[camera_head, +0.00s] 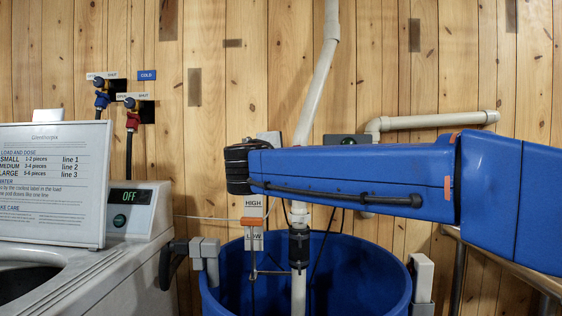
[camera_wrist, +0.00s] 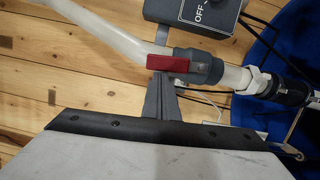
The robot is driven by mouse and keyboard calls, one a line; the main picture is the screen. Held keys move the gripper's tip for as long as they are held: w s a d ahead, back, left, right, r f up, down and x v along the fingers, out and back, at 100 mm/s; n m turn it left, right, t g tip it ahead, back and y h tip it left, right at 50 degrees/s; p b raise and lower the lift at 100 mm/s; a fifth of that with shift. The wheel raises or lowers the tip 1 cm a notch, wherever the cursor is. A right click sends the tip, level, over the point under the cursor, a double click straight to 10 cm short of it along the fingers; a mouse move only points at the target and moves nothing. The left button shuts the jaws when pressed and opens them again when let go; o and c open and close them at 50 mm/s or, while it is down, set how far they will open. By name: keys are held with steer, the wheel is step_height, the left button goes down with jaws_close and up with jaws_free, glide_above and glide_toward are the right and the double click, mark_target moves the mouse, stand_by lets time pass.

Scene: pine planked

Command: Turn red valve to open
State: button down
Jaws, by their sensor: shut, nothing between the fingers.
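In the wrist view a red valve handle (camera_wrist: 168,63) sits on a grey valve body (camera_wrist: 207,66) in a white pipe. The handle lies roughly along the pipe's run. My gripper (camera_wrist: 161,77) is shut and empty, its grey fingertips at the lower edge of the handle. I cannot tell whether they touch it. In the head view my blue arm covers this part of the pipe, and neither handle nor fingers show. A red-bodied tap (camera_head: 132,119) is on the wall at left, its label partly reading SHUT.
A blue tub (camera_head: 227,270) stands below the white pipe (camera_head: 317,85). A grey box marked OFF (camera_wrist: 205,15) is close beside the valve. A HIGH/LOW gauge (camera_head: 253,225), a washer with an OFF display (camera_head: 130,196) and a white sign (camera_head: 52,215) stand left of it.

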steer(key=shift+d+r+m, duration=0.15)
steer(key=shift+d+m, duration=0.2)
steer(key=shift+m, duration=0.25)
stand_by(0.3)
